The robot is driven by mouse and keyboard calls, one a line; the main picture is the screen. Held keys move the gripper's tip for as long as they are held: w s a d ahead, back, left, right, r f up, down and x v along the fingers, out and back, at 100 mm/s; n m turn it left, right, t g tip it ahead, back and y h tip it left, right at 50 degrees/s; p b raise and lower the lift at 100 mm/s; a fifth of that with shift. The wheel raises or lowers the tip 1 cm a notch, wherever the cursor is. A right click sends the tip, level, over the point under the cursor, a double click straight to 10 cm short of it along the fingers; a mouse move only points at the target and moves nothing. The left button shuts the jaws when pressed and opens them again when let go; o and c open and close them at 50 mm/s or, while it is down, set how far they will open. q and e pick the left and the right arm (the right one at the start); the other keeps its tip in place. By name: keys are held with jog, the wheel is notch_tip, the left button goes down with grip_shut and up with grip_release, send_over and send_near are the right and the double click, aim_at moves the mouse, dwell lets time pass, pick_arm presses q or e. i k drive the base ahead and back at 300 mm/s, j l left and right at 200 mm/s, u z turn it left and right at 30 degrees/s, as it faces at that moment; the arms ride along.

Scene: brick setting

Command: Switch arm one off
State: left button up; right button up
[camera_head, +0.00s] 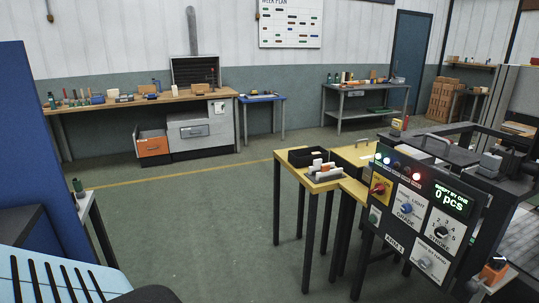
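A dark control panel (415,262) stands tilted at the right, labelled "ARM 1" near its lower left. A red rotary switch (379,188) on a yellow plate sits at its left side; its exact setting is too small to read. The display (451,198) has green text reading "0 pcs". A blue grade knob (407,209), a stroke knob (441,232) and a lower grey knob (425,263) are also on it. Neither gripper shows in the head view.
A yellow-topped table (325,185) with a black tray (306,156) stands left of the panel. An orange-and-black item (493,271) is at the lower right. A blue partition (45,170) stands at the left. The green floor (200,230) between is clear. Workbenches line the back wall.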

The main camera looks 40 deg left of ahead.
aim_at(379, 189)
jog(key=i+j+u, duration=0.15)
jog(key=u, duration=0.5)
jog(key=i, duration=1)
jog(key=i+j+z, duration=0.3)
jog(key=i+z, duration=0.35)
jog(key=i, duration=0.15)
jog(key=i+z, duration=0.35)
jog(key=i, duration=0.2)
jog(key=j+z, duration=0.5)
jog(key=j, duration=0.15)
